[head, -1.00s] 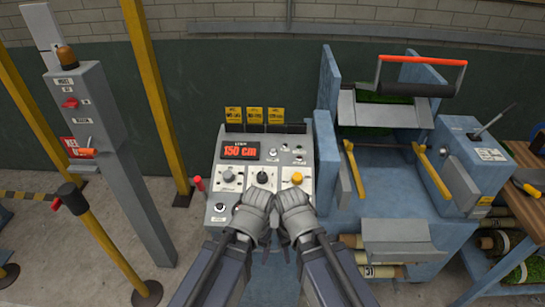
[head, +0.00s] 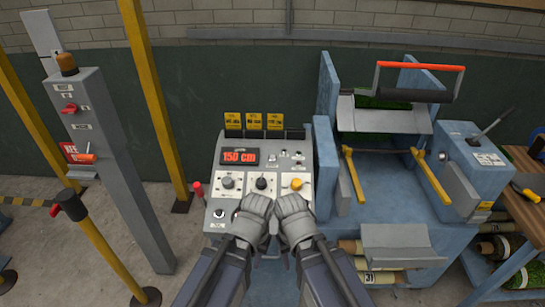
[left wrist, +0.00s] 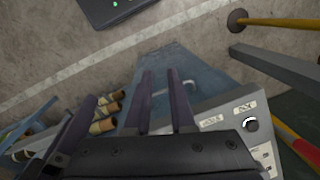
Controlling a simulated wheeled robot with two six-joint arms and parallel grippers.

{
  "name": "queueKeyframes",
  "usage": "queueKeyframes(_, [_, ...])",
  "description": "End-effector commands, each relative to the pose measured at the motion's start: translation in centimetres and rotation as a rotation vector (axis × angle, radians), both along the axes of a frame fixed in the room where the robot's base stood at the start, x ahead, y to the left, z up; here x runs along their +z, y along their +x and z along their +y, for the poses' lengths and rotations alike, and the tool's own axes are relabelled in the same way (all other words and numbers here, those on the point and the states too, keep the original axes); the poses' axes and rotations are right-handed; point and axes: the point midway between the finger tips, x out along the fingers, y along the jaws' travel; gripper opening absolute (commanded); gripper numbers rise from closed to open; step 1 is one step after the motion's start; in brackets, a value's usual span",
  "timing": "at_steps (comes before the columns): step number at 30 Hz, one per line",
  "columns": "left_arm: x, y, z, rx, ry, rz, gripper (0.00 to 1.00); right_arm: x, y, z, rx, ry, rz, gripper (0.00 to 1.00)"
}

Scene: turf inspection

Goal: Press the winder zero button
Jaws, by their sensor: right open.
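The grey control panel (head: 208,168) stands ahead of me with a red display (head: 239,156) that reads 150 cm. Below the display are a silver knob (head: 228,181), a black knob (head: 261,183) and a yellow button (head: 296,183). Labels are too small to read, so I cannot tell which control is the winder zero button. My left gripper (head: 254,208) and my right gripper (head: 291,206) are side by side over the panel's front edge. In the left wrist view my left gripper's fingers (left wrist: 164,100) are apart and empty.
The blue winder frame (head: 390,190) with an orange-topped handle (head: 421,66) stands right of the panel. Yellow posts (head: 155,95) and a grey pillar (head: 115,150) stand at left. A red-capped lever (head: 199,189) sits at the panel's left edge. Rolls (head: 385,277) lie below right.

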Motion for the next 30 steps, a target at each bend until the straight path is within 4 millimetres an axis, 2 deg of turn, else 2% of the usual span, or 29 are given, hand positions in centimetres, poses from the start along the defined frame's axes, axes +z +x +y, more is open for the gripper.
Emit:
queueKeyframes(1, [0.0, 0.0, 0.0, 0.0, 0.0, 0.0, 0.15, 0.0, 0.0, 0.0, 0.0, 0.0, 0.0, 0.5])
queueKeyframes(5, [0.0, 0.0, 0.0, 0.0, 0.0, 0.0, 0.01, 0.0, 0.0, 0.0, 0.0, 0.0, 0.0, 0.5])
queueKeyframes(6, [0.0, 0.0, 0.0, 0.0, 0.0, 0.0, 0.0, 0.0, 0.0, 0.0, 0.0, 0.0, 0.0, 0.5])
queueKeyframes(30, [0.0, 0.0, 0.0, 0.0, 0.0, 0.0, 0.0, 0.0, 0.0, 0.0, 0.0, 0.0, 0.0, 0.5])
